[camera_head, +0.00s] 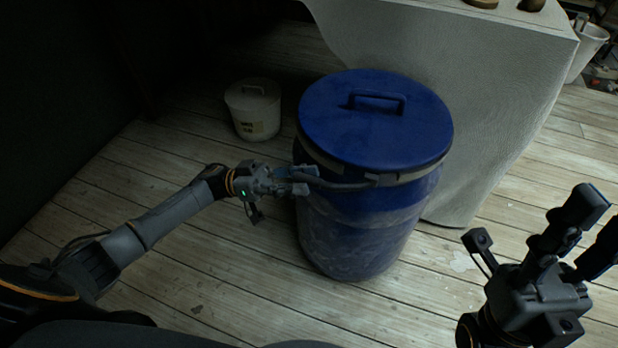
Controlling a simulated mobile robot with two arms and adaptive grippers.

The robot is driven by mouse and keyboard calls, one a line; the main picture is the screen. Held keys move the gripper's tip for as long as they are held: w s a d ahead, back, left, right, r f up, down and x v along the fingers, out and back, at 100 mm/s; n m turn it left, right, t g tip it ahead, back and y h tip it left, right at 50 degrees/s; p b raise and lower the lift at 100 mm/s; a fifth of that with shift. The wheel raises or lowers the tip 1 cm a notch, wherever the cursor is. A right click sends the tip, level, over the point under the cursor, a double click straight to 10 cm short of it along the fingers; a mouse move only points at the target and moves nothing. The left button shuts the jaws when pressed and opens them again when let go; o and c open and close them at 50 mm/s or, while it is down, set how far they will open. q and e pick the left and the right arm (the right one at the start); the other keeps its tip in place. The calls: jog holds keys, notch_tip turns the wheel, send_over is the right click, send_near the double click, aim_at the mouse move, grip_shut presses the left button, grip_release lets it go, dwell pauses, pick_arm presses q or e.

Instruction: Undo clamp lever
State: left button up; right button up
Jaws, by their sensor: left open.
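A blue barrel (365,225) stands on the plank floor with its blue lid (375,130) on, held by a metal clamp ring (428,173) around the rim. The dark clamp lever (345,184) lies along the ring at the front left of the barrel. My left gripper (305,181) reaches in from the left with its fingers open at the lever's left end. I cannot tell whether the fingers touch the lever. My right gripper (597,230) is at the lower right, its fingers apart and pointing up, well away from the barrel.
A white lidded bucket (253,110) stands on the floor behind and left of the barrel. A table with a pale cloth (480,95) is close behind the barrel. Another white bucket (586,50) is at the top right.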

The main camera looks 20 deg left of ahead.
pick_arm(q)
jog(key=shift+x, duration=1)
grip_shut()
